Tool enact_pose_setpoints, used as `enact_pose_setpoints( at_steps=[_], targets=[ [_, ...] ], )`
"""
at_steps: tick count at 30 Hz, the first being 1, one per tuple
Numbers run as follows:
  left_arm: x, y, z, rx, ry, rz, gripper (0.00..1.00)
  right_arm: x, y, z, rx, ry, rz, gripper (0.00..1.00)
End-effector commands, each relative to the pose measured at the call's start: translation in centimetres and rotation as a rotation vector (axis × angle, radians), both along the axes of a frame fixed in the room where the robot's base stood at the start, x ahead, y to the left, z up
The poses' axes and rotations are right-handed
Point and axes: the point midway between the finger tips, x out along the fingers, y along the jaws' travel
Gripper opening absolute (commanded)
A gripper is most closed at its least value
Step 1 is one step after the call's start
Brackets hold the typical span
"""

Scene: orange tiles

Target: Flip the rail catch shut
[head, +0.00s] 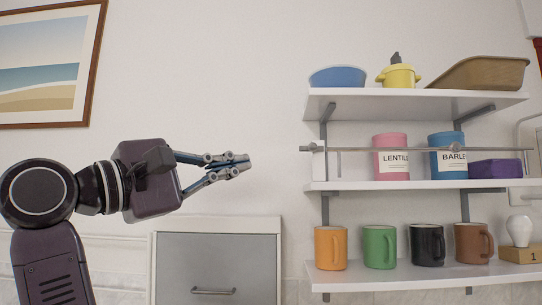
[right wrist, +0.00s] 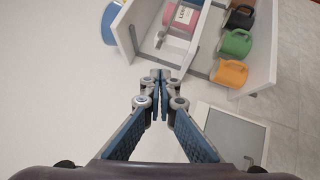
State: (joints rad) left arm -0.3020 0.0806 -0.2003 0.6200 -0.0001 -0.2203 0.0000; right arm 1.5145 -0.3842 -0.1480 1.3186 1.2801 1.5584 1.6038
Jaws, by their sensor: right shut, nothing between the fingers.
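A thin grey rail (head: 400,149) runs across the front of the middle shelf, before the canisters. At its left end is a small grey fitting with a knob (head: 305,148), where the rail catch seems to be; it is too small to tell whether it is open or shut. My right gripper (head: 243,163) is left of the shelves, pointing right, a clear gap short of the rail's left end and slightly lower in the picture. Its fingers are shut and empty; the tips meet in the right wrist view (right wrist: 160,76). My left gripper is out of view.
The middle shelf (head: 400,185) holds a pink canister (head: 390,141), a blue canister (head: 447,139) and a purple box (head: 495,169). Several mugs stand below; a bowl, yellow pot and brown dish stand above. A grey cabinet (head: 215,265) is below my gripper.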

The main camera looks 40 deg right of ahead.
Motion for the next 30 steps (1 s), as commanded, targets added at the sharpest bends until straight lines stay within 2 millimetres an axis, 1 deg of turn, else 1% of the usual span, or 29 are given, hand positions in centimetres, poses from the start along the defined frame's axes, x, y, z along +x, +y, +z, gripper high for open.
enact_pose_setpoints(
  at_steps=[5,12,15,22,30],
  targets=[
    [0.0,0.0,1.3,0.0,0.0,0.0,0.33,0.2,-2.9,0.9,0.0,0.001,-0.005,0.0],
    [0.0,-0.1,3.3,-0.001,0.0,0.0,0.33,0.8,-8.0,2.2,0.0,0.002,-0.007,0.0],
    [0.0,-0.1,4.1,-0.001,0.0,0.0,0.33,0.7,-9.7,2.7,-0.002,-0.001,-0.005,0.0],
    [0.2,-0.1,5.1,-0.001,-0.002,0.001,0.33,-1.0,-11.6,3.3,-0.001,-0.001,-0.003,0.0],
    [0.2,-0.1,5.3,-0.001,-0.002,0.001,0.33,-1.5,-12.1,3.3,-0.001,0.002,-0.001,0.0]
  ],
)
